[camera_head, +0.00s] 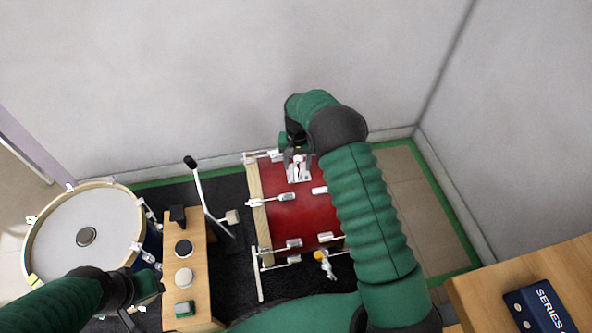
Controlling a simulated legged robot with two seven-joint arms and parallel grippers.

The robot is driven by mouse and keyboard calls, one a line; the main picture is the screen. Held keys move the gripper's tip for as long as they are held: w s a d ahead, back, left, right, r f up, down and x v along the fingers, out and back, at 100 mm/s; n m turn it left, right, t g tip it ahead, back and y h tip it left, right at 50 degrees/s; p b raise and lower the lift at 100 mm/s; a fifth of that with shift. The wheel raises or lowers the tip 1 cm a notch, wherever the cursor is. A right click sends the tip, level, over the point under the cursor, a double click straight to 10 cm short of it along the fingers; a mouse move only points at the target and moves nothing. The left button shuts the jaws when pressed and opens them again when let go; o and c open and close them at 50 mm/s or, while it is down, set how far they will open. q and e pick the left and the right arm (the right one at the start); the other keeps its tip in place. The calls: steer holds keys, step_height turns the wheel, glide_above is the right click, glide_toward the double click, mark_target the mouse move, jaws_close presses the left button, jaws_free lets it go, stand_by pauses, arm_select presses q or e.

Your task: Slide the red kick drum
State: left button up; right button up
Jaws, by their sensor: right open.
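The red kick drum (290,219) lies on the dark mat in the middle, with a pale wooden hoop on its left and silver lugs and rods on its shell. My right arm covers its right side. My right gripper (298,172) is open and points down at the drum's far edge, by the silver fittings there. I cannot tell whether it touches the drum. My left gripper (146,297) is at the lower left, between the white-headed drum and the wooden board. Its fingers are too unclear to read.
A white-headed drum (85,238) stands at the left. A wooden board (200,262) with knobs and a pedal with an upright beater (203,192) stand left of the kick drum. The wall is close behind. A wooden surface with a dark box (540,307) is at the lower right.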

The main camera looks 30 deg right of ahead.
steer(key=shift+d+f, duration=0.2)
steer(key=shift+f, duration=0.55)
steer(key=shift+a, duration=0.1)
steer(key=shift+c, duration=0.3)
jaws_close()
steer(key=shift+r, duration=0.1)
stand_by(0.4)
